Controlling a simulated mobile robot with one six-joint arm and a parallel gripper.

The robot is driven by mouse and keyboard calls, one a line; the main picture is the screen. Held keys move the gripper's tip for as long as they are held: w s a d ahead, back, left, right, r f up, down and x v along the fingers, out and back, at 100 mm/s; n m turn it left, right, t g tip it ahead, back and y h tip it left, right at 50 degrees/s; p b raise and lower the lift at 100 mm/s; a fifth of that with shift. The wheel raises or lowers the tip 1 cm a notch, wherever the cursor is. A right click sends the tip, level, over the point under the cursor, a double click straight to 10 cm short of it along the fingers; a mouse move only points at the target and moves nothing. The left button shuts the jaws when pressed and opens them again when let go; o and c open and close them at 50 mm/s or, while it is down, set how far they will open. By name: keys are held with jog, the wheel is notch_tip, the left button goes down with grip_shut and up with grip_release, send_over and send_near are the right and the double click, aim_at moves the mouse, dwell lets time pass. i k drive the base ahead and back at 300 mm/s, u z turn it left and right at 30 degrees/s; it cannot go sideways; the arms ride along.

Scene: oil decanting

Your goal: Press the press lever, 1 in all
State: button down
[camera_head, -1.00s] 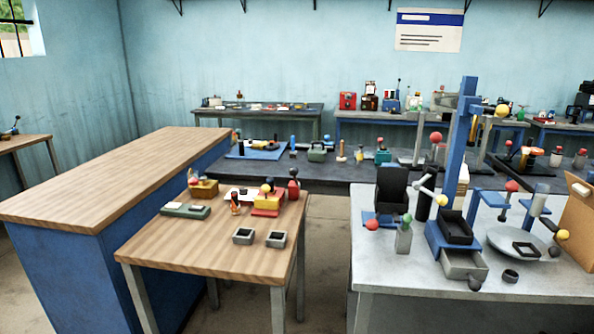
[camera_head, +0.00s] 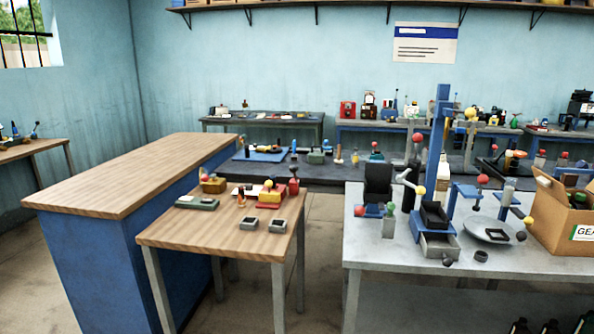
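A tall blue post (camera_head: 437,140) rises at the back of the grey table on the right. Levers with ball knobs are near it: a white arm with a red knob (camera_head: 417,137) and a yellow knob (camera_head: 421,190), and a blue arm with a red knob (camera_head: 482,179). I cannot tell which of these is the press lever. A blue and grey box unit (camera_head: 436,241) with an open drawer stands in front of the post. My gripper is not in view.
A small wooden table (camera_head: 200,235) with several items stands left. Floor (camera_head: 324,215) shows between the tables.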

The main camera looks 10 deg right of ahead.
aim_at(293, 168)
jog(key=u, duration=0.45)
jog(key=i, duration=0.5)
jog(key=u, duration=0.7)
jog(key=i, duration=0.65)
jog(key=u, duration=0.35)
jog(key=i, duration=1.65)
jog(key=z, duration=0.05)
